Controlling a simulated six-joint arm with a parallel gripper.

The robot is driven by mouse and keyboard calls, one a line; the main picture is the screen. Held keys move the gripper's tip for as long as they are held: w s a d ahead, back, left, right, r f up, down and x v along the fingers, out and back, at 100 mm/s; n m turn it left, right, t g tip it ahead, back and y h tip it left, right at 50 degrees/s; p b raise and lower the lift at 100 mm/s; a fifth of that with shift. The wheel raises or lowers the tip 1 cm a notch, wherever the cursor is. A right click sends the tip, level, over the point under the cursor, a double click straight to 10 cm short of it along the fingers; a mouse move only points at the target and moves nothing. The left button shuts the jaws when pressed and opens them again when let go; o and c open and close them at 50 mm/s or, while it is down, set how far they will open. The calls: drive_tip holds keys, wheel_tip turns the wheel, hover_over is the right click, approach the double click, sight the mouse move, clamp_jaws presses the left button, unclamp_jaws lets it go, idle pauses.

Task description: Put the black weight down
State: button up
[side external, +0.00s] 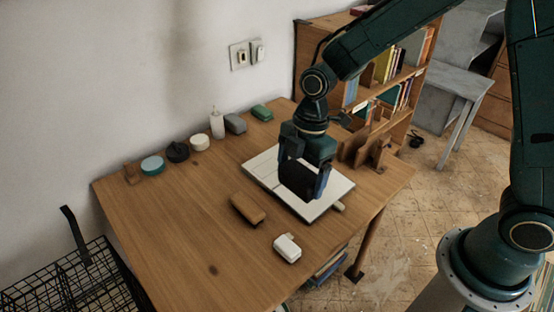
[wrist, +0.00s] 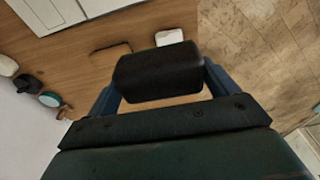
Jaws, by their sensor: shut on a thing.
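The black weight (wrist: 158,70) is a dark block with rounded edges, held between my gripper's two blue fingers in the wrist view. My gripper (side external: 303,188) is shut on it and points down over a flat white board (side external: 327,203) on the wooden table (side external: 190,225). In the side view the weight is hard to tell from the dark fingers, and I cannot tell whether its underside touches the board. The board also shows at the top left of the wrist view (wrist: 92,6).
A brown block (side external: 247,209) and a white box (side external: 287,248) lie in front of the board. Several small items, including a teal disc (side external: 153,165) and a black round thing (side external: 177,151), line the wall. A brown rack (side external: 362,152) stands right. The table's left front is clear.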

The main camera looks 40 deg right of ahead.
wheel_tip(320, 180, down, 14)
drive_tip(key=shift+f, duration=0.1)
idle(0.5)
drive_tip(key=shift+f, duration=1.85)
drive_tip(key=shift+f, duration=0.1)
drive_tip(key=o, duration=1.5)
drive_tip(key=shift+f, duration=0.1)
wheel_tip(320, 180, up, 12)
drive_tip(key=d, duration=0.1)
drive_tip(key=shift+d, duration=0.4)
